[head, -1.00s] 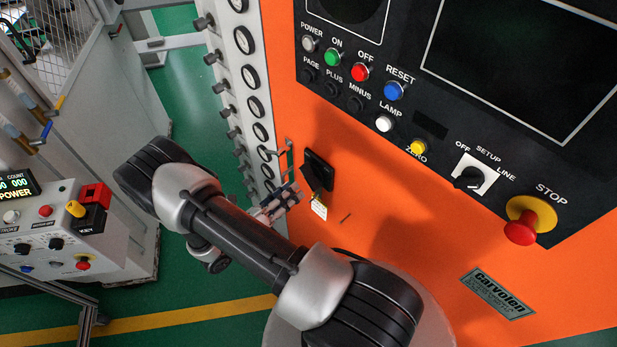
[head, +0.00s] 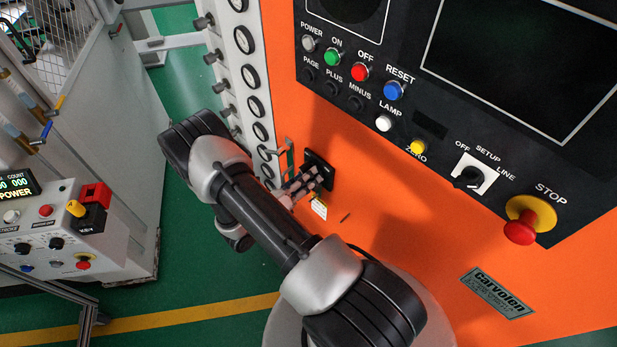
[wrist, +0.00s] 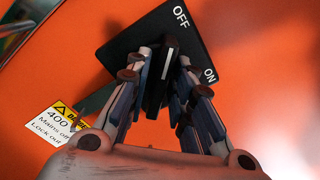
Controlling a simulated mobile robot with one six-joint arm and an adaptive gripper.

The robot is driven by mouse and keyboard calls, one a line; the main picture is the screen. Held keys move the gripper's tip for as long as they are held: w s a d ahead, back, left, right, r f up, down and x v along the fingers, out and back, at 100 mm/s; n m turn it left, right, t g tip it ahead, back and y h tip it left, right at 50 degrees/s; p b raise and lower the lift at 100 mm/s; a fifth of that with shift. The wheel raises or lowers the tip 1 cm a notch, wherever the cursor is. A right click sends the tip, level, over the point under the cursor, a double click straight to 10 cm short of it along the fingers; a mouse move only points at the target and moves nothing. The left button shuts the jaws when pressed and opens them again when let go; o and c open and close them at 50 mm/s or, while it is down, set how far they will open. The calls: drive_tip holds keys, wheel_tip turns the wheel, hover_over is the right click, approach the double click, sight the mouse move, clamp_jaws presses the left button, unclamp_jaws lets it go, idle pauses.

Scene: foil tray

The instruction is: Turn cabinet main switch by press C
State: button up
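The cabinet main switch is a black square plate (wrist: 126,42) marked OFF and ON on the orange cabinet wall. Its black handle (wrist: 158,88) carries a white line that points toward OFF. In the head view the switch plate (head: 325,161) is partly covered by my gripper (head: 312,180). In the wrist view my gripper (wrist: 164,68) has one finger on each side of the handle. The fingers are apart, and I cannot tell whether either touches it.
A yellow warning label (wrist: 60,122) sits beside the switch plate, low on the left. The control panel with buttons and a red STOP knob (head: 520,231) is above and to the right. A row of black round gauges (head: 250,76) is left of the cabinet edge.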

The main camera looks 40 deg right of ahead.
clamp_jaws()
drive_tip(key=shift+m, duration=0.3)
drive_tip(key=m+b, duration=0.2)
drive_tip(key=m, duration=0.1)
drive_tip(key=shift+f, duration=0.1)
drive_tip(key=m+b, duration=0.2)
drive_tip(key=m, duration=0.2)
drive_tip(key=shift+m, duration=0.3)
drive_tip(key=m+b, duration=0.3)
drive_tip(key=m, duration=0.2)
drive_tip(key=m+b, duration=0.2)
drive_tip(key=m, duration=0.2)
drive_tip(key=shift+b, duration=0.4)
drive_tip(key=shift+m, duration=0.5)
drive_tip(key=shift+o, duration=1.5)
unclamp_jaws()
